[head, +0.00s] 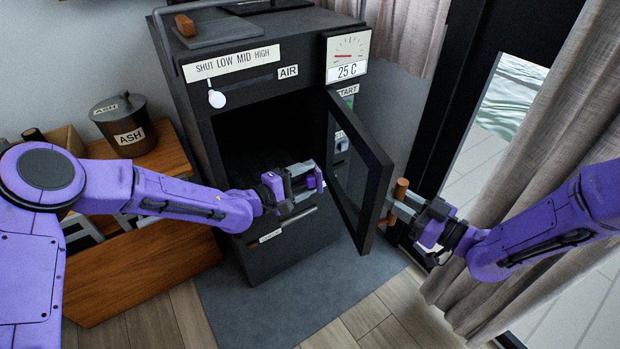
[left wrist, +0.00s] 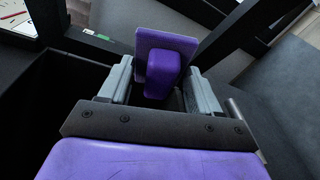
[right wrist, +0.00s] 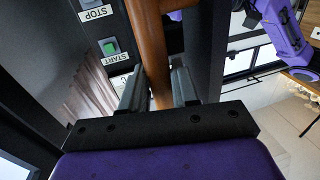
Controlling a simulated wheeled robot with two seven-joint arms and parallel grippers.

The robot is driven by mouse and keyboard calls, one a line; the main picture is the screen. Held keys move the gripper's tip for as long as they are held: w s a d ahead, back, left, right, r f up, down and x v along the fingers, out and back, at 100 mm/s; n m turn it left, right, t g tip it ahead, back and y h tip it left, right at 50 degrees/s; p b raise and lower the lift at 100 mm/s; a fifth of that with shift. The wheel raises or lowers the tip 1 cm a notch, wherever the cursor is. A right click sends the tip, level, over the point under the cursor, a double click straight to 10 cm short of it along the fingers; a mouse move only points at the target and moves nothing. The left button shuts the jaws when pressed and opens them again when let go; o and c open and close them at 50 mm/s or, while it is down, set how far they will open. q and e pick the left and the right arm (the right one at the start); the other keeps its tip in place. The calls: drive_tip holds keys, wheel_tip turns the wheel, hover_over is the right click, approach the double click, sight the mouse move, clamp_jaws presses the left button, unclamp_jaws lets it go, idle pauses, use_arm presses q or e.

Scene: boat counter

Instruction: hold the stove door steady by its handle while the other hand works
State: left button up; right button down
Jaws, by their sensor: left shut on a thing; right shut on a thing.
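The dark stove (head: 235,130) has its door (head: 345,212) swung open to the right. The door's brown wooden handle (head: 400,190) is between the fingers of my right gripper (head: 397,205), which is shut on it. The handle also runs up between the fingers in the right wrist view (right wrist: 150,50). My left gripper (head: 302,182) is in front of the stove opening, left of the door. It is shut on a purple thing with a flat plate and a block, clear in the left wrist view (left wrist: 165,60). The inside of the stove is dark.
A lidded ash bin (head: 125,130) stands on a wooden bench at the left. A gauge reading 25 C (head: 347,57) sits above the door. Start and stop buttons show in the right wrist view (right wrist: 110,45). A curtain (head: 540,150) hangs at the right. A grey mat (head: 310,290) covers the floor in front.

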drive_tip(key=c, duration=0.8)
unclamp_jaws()
drive_tip(key=p+v, duration=0.1)
drive_tip(key=v, duration=1.1)
